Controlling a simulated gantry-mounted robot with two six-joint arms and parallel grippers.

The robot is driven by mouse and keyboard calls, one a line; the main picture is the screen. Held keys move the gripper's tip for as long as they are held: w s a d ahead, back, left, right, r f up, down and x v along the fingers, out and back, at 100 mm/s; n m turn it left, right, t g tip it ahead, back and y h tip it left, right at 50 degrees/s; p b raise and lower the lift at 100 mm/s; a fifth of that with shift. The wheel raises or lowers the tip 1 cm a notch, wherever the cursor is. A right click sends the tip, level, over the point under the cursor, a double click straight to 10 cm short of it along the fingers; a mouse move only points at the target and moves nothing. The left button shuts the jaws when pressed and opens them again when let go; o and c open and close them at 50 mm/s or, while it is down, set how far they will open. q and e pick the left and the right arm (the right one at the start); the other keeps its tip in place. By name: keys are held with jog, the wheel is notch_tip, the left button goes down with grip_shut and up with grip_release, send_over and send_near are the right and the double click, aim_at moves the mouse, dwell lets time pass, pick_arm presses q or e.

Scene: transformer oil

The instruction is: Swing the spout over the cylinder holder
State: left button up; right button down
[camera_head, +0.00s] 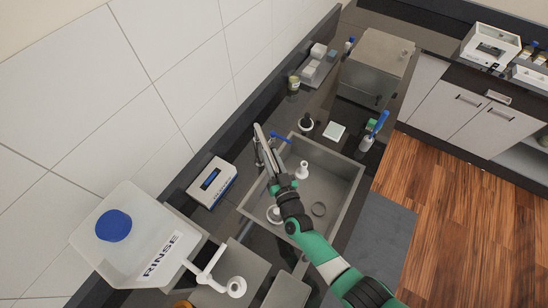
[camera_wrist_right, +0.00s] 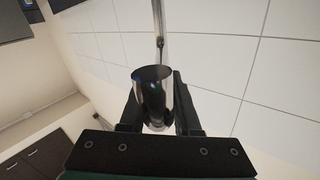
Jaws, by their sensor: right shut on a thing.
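My right gripper (camera_head: 268,158) is over the left rim of the sink, at the faucet. In the right wrist view my right gripper (camera_wrist_right: 155,112) is shut on a dark, shiny metal tube, which appears to be the spout (camera_wrist_right: 152,88). A small white stand (camera_head: 302,171) and a round white piece (camera_head: 274,214) are in the sink; I cannot tell which is the cylinder holder. My left gripper is not in view.
The grey sink (camera_head: 352,183) has a dark drain ring (camera_head: 318,209). A RINSE tank (camera_head: 140,237) with a white tap stands at lower left, and a white box (camera_head: 211,183) by the wall. A blue-handled brush (camera_head: 373,132) stands beyond the sink, near a metal box (camera_head: 376,66).

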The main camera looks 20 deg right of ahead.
jog(key=shift+a, duration=0.1)
jog(key=c, duration=0.7)
grip_release()
jog(key=shift+a, duration=0.1)
jog(key=shift+s, duration=0.1)
jog(key=s+p, duration=0.1)
jog(key=s, duration=0.2)
jog(key=s+p, duration=0.1)
jog(key=s, duration=0.3)
jog(key=s+a+p, duration=0.1)
jog(key=s+p, duration=0.1)
jog(key=s, duration=0.2)
jog(key=shift+s, duration=0.2)
jog(key=shift+d, duration=0.1)
